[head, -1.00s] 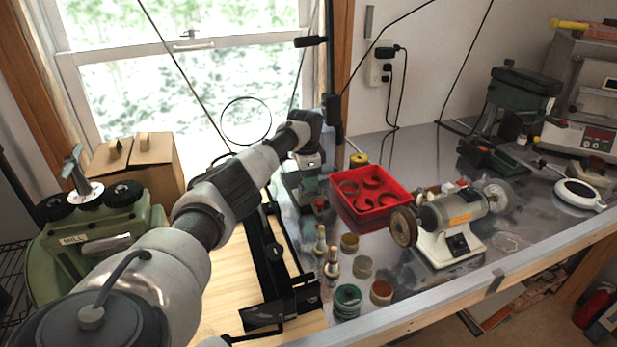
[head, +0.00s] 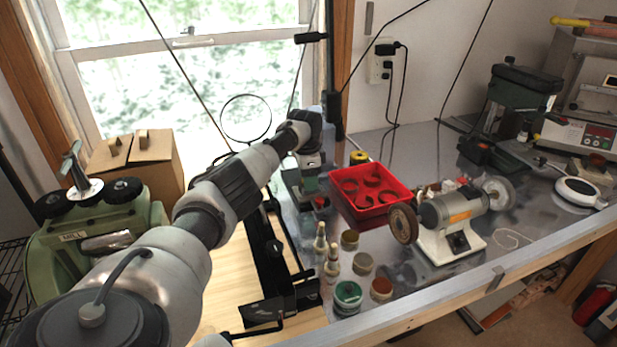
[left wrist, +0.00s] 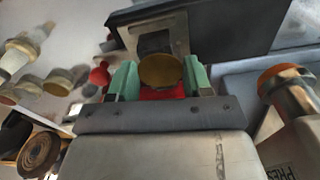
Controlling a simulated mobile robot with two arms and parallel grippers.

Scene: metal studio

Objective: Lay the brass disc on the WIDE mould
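My left gripper (head: 312,183) hangs over the bench left of the red tray, its green fingertips pointing down. In the left wrist view the brass disc (left wrist: 160,71) fills the gap between the two green fingers and seems to touch both, so the gripper looks shut on it. A red surface shows just below the disc; I cannot tell whether they touch. A small red piece (head: 321,202) lies under the gripper in the head view. No mould can be named as the wide one; labels are not readable. My right gripper is not in view.
The red tray (head: 345,214) holds several red ring shapes. Pots and small bottles (head: 332,263) stand in front. A bench grinder (head: 450,222) stands to the right, a black metal frame (head: 265,250) to the left.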

